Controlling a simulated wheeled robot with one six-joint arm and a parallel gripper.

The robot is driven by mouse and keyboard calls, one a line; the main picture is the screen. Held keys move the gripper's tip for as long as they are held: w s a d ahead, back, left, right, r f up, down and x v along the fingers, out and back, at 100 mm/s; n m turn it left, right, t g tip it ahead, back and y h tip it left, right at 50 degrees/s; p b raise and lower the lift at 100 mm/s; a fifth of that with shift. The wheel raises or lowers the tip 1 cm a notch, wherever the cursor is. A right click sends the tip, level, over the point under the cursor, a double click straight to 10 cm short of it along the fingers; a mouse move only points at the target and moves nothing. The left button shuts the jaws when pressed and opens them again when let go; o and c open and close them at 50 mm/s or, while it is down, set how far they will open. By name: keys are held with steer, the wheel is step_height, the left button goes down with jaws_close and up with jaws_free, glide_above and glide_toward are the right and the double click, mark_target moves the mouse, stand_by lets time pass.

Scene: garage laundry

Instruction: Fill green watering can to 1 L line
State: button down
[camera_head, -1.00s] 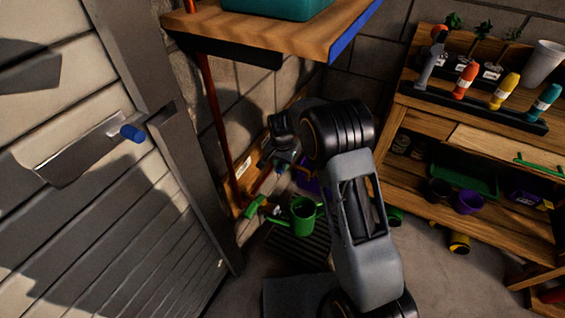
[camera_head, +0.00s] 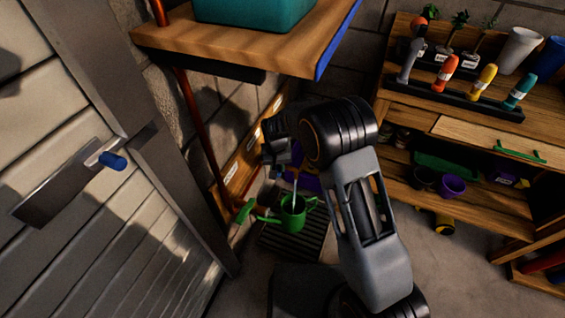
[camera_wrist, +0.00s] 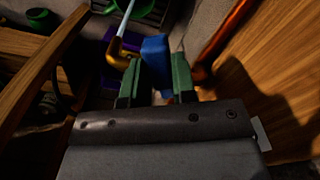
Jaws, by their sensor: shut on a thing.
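The green watering can (camera_head: 292,218) stands upright on a dark slatted grate (camera_head: 310,237) by the wall. A thin pale stream of water (camera_head: 294,188) falls into its open top. In the wrist view, my gripper (camera_wrist: 155,78) is shut on a blue tap handle (camera_wrist: 156,50). Beside the handle, a brass spout (camera_wrist: 121,52) pours the stream (camera_wrist: 126,20) toward the can's green rim (camera_wrist: 102,5), at the top edge. In the head view, my wrist hides the tap and fingertips. The water level and 1 L line cannot be made out.
A wooden shelf (camera_head: 255,48) with a teal bin (camera_head: 250,10) juts out above, left of my arm. A grey door (camera_head: 110,200) with a blue-ended handle fills the left. A wooden workbench (camera_head: 460,205) with bottles and pots stands right. Some floor between is clear.

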steer(key=shift+w, duration=0.1)
steer(key=c, duration=0.9)
jaws_free()
steer(key=shift+r+p, duration=0.95)
steer(key=shift+r, duration=2.8)
